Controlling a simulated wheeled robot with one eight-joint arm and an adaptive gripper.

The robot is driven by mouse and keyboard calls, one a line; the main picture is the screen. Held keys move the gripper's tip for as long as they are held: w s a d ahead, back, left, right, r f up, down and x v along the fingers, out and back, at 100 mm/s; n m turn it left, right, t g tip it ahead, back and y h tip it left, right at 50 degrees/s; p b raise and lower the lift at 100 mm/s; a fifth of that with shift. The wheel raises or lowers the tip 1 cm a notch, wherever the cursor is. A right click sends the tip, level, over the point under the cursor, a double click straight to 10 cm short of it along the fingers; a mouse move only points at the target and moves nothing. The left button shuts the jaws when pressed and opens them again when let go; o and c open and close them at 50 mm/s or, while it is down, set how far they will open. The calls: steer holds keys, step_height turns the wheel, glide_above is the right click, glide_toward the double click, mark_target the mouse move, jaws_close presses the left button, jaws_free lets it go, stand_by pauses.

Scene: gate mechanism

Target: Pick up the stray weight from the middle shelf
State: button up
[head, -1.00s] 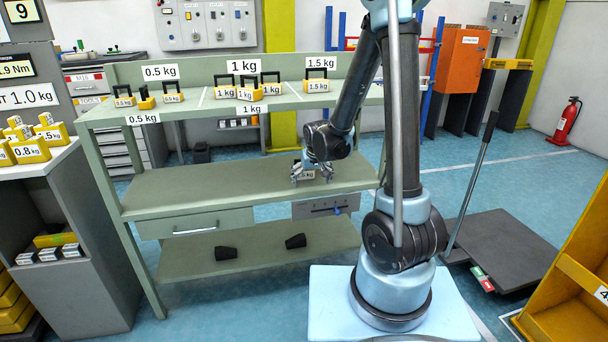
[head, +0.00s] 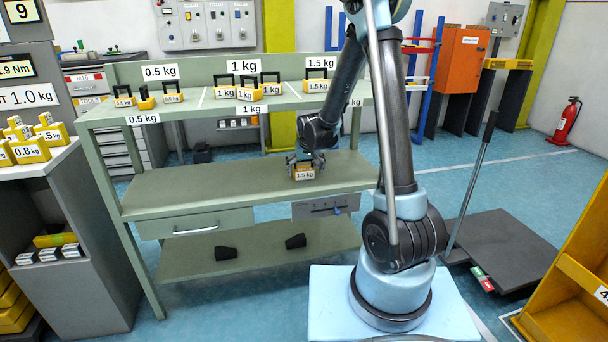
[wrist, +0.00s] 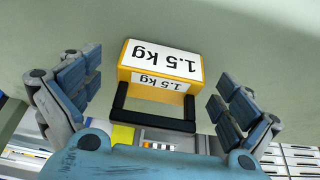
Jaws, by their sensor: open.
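The stray weight (head: 304,173) is a yellow block marked 1.5 kg on the green middle shelf (head: 180,190), towards its right part. In the wrist view the weight (wrist: 160,64) shows its white label upside down, with a black handle (wrist: 153,110) on the near side. My gripper (head: 305,162) is just above and behind the weight in the head view. In the wrist view my gripper (wrist: 155,105) is open, with one blue-padded finger on each side of the handle, both apart from it. The fingers partly hide the weight's upper part in the head view.
The top shelf (head: 200,108) above holds several yellow weights in labelled sections. A drawer (head: 193,225) and a grey panel (head: 326,206) hang below the middle shelf. The middle shelf's left part is clear. Two black pieces lie on the bottom shelf (head: 260,250).

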mark_target(303, 166)
steer(key=w, duration=0.3)
steer(key=shift+a, duration=0.35)
steer(key=shift+w+f, duration=0.2)
steer(key=shift+f, duration=0.35)
steer(key=shift+c, duration=0.3)
steer(key=c, duration=2.1)
steer(key=shift+r, duration=0.15)
